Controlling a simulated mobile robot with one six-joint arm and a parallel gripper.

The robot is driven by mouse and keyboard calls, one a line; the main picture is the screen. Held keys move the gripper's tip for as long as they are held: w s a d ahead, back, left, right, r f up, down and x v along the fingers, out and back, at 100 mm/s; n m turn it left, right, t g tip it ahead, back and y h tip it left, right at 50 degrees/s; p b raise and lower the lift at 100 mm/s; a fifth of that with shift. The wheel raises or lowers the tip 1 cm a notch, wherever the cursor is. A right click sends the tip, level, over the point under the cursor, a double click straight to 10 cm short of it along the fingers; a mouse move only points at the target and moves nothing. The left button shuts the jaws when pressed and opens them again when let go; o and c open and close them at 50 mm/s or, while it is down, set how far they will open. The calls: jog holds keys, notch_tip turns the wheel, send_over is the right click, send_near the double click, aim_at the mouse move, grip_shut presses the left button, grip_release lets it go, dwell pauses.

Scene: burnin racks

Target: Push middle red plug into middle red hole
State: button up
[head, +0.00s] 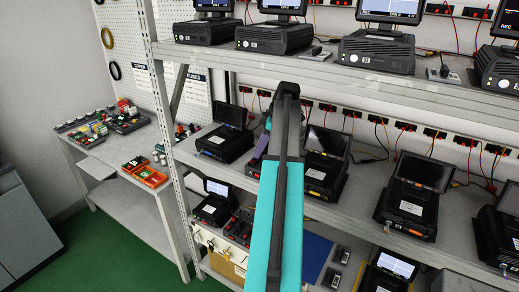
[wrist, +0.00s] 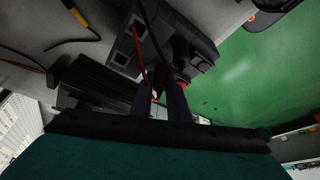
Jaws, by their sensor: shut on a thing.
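My gripper (wrist: 160,97) is shut in the wrist view, its two dark fingers pointing up in the picture. A red cable (wrist: 139,45) runs down to the fingertips, where a small bit of the red plug (wrist: 155,94) shows between them. Close beyond the fingertips is a dark socket box (wrist: 126,48) with square openings. A red spot shows beside the right finger, perhaps a hole or another plug. I cannot tell which opening is the middle red hole, or whether the plug touches it.
A black ribbed device (wrist: 95,82) lies close left of the fingers in the wrist view. Black cables hang nearby. In the head view, several devices with screens, including one black unit (head: 225,143), stand on the rack shelves (head: 365,208).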

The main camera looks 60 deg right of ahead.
jog(key=shift+f, duration=0.1)
jog(key=o, duration=0.9)
jog(key=shift+o, duration=1.2)
jog(key=shift+d+r, duration=0.1)
jog(key=shift+r, duration=0.15)
jog(key=shift+c, duration=0.4)
jog(key=shift+r, duration=0.15)
jog(key=shift+o, duration=0.7)
jog(key=shift+s+d+r+p, duration=0.1)
jog(key=shift+r+p, duration=0.55)
jog(key=shift+r, duration=1.7)
jog(key=shift+a, duration=0.2)
